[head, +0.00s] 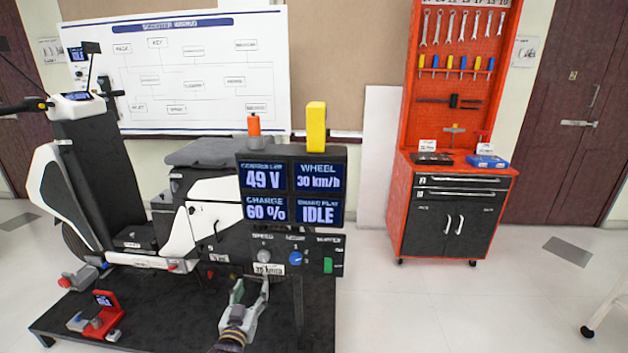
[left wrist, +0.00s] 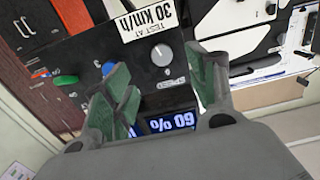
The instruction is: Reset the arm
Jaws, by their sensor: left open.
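My left gripper (head: 248,288) is in front of the scooter rig, low before the black control panel (head: 310,266). Its green-padded fingers are apart with nothing between them. In the left wrist view the gripper (left wrist: 160,62) faces the panel, and a grey round knob (left wrist: 163,52) shows between the fingertips. I see no contact with it. In the head view the grey knob (head: 264,256) sits under the word SPEED, above the 30 km/h label (head: 268,269). A blue knob (head: 295,258) and a green button (head: 328,265) are to its right. My right gripper is out of view.
The display block (head: 291,193) reads 49 V, 30 km/h, 60 % and IDLE. The scooter (head: 85,185) is on a dark platform (head: 185,310). A red tool cabinet (head: 452,200) stands behind right. Floor at right is mostly clear.

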